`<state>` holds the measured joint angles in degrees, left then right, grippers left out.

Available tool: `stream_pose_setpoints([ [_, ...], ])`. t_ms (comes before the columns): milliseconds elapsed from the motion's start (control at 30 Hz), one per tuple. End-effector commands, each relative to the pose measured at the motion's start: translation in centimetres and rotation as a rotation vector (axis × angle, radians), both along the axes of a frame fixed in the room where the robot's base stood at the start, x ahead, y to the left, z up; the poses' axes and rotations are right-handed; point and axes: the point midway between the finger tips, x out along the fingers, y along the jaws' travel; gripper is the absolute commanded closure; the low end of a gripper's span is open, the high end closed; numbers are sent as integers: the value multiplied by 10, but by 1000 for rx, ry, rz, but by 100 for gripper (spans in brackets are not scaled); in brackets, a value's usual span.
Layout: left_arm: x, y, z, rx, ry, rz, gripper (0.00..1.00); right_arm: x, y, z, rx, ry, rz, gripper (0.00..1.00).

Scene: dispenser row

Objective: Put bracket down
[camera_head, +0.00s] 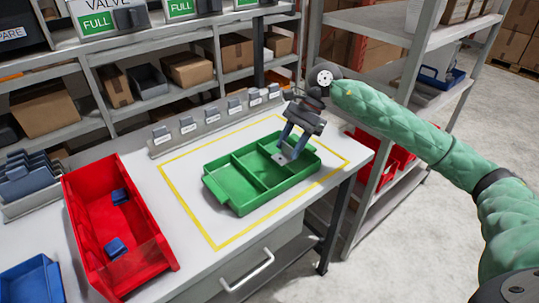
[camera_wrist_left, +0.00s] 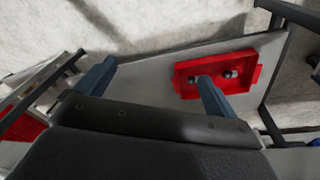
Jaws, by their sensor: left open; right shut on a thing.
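My right gripper (camera_head: 290,147) reaches in from the right in the head view. It is shut on the bracket (camera_head: 281,158), a small light grey piece at its fingertips. I cannot tell whether the bracket touches the tray floor. The gripper hides part of that compartment; the other compartments look empty. My left gripper (camera_wrist_left: 155,88) shows only in the left wrist view, open, with nothing between its blue fingers.
A yellow outline surrounds the tray on the white table. A red bin (camera_head: 92,205) with blue parts stands left. A row of labelled dispensers (camera_head: 212,122) runs behind the tray. In the left wrist view, a red tray (camera_wrist_left: 240,82) holds small parts beyond the fingers.

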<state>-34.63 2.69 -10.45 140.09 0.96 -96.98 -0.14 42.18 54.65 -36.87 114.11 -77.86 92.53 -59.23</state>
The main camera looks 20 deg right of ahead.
Motion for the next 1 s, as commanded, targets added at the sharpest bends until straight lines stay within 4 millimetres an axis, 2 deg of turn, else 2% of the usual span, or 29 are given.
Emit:
stream_pose_setpoints([
  [600,20,-3,-106,16,12,-2,5,50,40,-37,0,0,0,81],
  [867,21,-3,-124,19,12,-2,5,50,40,-47,-1,0,-1,81],
  [1000,20,-2,-149,23,15,-2,5,50,40,-59,-1,1,0,81],
])
